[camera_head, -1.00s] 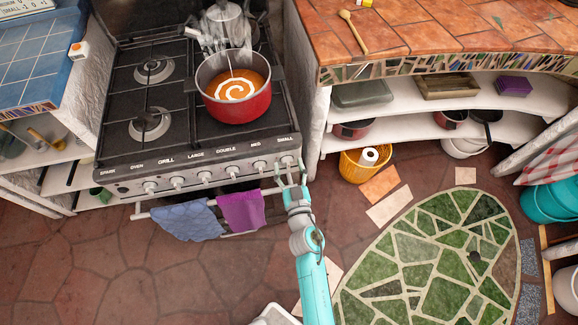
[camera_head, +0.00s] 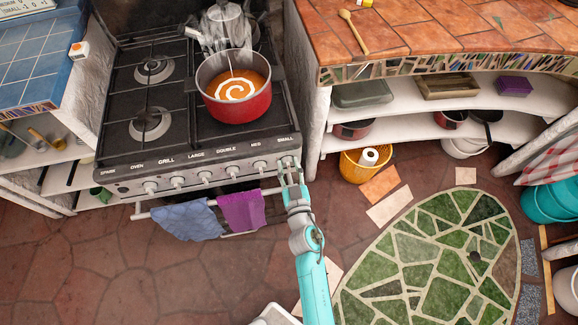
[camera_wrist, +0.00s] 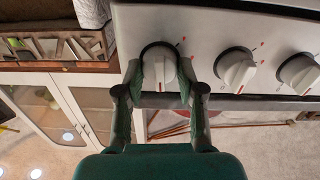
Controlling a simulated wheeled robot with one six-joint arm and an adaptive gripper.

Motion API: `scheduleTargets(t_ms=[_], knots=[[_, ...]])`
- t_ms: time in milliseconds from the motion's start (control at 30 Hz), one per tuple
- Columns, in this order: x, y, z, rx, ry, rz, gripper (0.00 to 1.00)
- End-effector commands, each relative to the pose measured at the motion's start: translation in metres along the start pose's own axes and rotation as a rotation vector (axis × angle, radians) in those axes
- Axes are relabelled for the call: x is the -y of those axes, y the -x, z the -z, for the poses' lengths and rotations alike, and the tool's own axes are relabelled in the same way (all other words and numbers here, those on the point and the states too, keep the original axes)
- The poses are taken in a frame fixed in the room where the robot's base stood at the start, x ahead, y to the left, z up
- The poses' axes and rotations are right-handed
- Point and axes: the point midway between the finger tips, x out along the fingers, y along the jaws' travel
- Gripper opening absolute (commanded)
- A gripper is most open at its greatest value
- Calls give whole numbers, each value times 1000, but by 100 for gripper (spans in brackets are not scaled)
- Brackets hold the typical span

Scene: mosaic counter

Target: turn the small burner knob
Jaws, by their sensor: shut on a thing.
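The small burner knob (camera_head: 286,161) is at the right end of the stove's front panel, under the label SMALL. In the head view my gripper's fingers partly cover it. In the wrist view it is a white round knob (camera_wrist: 159,66) with a raised grip bar. My gripper (camera_head: 290,167) reaches up to it from below, with one finger on each side. In the wrist view the fingers of my gripper (camera_wrist: 160,75) are shut on the knob's sides.
Other knobs, including the one labelled MED (camera_head: 260,167), line the stove panel (camera_head: 220,172). Blue (camera_head: 187,219) and purple (camera_head: 241,210) towels hang on the front rail.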

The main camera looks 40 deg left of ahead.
Motion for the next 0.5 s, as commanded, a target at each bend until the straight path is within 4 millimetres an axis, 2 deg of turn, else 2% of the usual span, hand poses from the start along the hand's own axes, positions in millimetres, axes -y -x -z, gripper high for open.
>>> scheduleTargets(t_ms=[500], knots=[[2,0,0,0,436,0,3]])
